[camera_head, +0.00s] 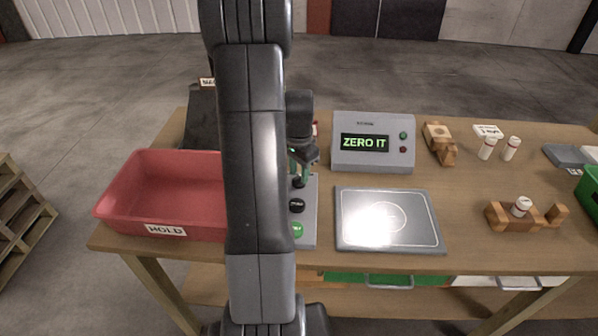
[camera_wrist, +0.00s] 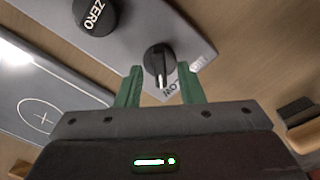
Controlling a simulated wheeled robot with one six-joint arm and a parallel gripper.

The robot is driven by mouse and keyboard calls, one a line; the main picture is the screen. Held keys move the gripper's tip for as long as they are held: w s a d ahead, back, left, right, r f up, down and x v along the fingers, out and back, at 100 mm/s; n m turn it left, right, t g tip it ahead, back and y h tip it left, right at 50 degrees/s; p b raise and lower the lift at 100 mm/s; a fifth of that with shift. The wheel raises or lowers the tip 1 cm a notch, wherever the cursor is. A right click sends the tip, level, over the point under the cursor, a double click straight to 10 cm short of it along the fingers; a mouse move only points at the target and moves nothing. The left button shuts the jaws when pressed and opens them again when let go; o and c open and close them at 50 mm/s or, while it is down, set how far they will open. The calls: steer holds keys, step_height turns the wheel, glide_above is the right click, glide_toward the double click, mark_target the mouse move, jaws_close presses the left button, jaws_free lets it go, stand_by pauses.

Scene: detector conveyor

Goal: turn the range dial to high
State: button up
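The range dial (camera_wrist: 159,60) is a black round knob on a grey control panel (camera_wrist: 190,25). In the wrist view its white pointer line points down, near the letters LOW. Another label beside it is mostly hidden by a finger. My gripper (camera_wrist: 160,72) is open, with one green finger on each side of the dial's near edge; I cannot tell whether either touches it. In the head view my gripper (camera_head: 301,170) points down at the far end of the panel (camera_head: 310,222), and the dial (camera_head: 299,182) shows just below it, partly hidden.
A black ZERO knob (camera_wrist: 95,14) and a green button (camera_head: 297,229) share the panel. A grey box (camera_head: 372,160) reads "ZERO IT". A flat plate (camera_head: 390,243) lies to the right. A red HOLD tray (camera_head: 130,208) stands left. My arm hides part of the table.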

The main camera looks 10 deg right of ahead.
steer(key=shift+f, duration=0.45)
steer(key=shift+c, duration=0.2)
jaws_close()
